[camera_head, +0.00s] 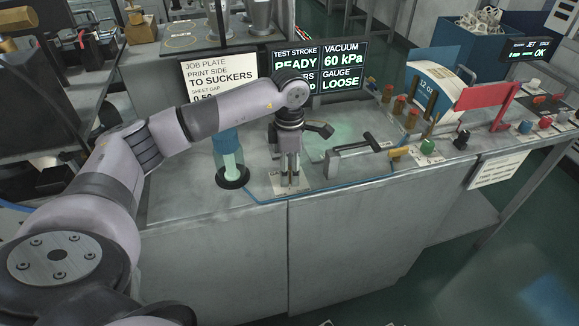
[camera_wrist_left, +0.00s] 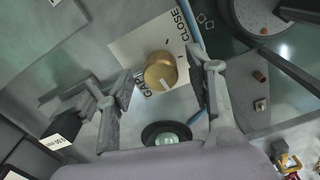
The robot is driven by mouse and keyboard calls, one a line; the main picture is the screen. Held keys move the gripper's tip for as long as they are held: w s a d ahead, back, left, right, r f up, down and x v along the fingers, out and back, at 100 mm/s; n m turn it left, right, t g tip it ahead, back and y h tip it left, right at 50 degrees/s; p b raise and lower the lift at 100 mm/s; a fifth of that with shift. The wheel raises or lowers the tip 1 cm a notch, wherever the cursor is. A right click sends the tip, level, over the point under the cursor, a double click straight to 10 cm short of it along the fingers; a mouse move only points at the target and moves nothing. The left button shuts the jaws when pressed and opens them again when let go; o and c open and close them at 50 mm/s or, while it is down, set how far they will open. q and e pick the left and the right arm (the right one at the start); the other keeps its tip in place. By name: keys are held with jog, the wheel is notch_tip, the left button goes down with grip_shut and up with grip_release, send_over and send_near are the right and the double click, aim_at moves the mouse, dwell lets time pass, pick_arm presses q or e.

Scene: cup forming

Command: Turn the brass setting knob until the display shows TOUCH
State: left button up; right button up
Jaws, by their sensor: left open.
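The brass setting knob (camera_wrist_left: 160,72) shows in the left wrist view on a white plate (camera_wrist_left: 132,45) marked GAP and CLOSE. A pale pointer mark shows on its top. My left gripper (camera_head: 290,183) points down over this plate in the head view, where the knob is largely hidden by the fingers. In the left wrist view the open fingers stand on either side of the knob, with visible gaps; I cannot tell their exact height. The display (camera_head: 342,68) reads GAUGE LOOSE, VACUUM 60 kPa and TEST STROKE READY; one panel is partly hidden by my arm. My right gripper is not in view.
A clear blue cylinder with a black base ring (camera_head: 232,177) stands just left of the gripper. A black-handled lever (camera_head: 350,148) lies to its right. Several small knobs and a red bar (camera_head: 488,95) are further right. A job plate sign (camera_head: 215,78) stands behind.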

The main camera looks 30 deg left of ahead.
aim_at(289, 170)
pick_arm(q)
notch_tip(289, 170, up, 12)
dwell(0.6)
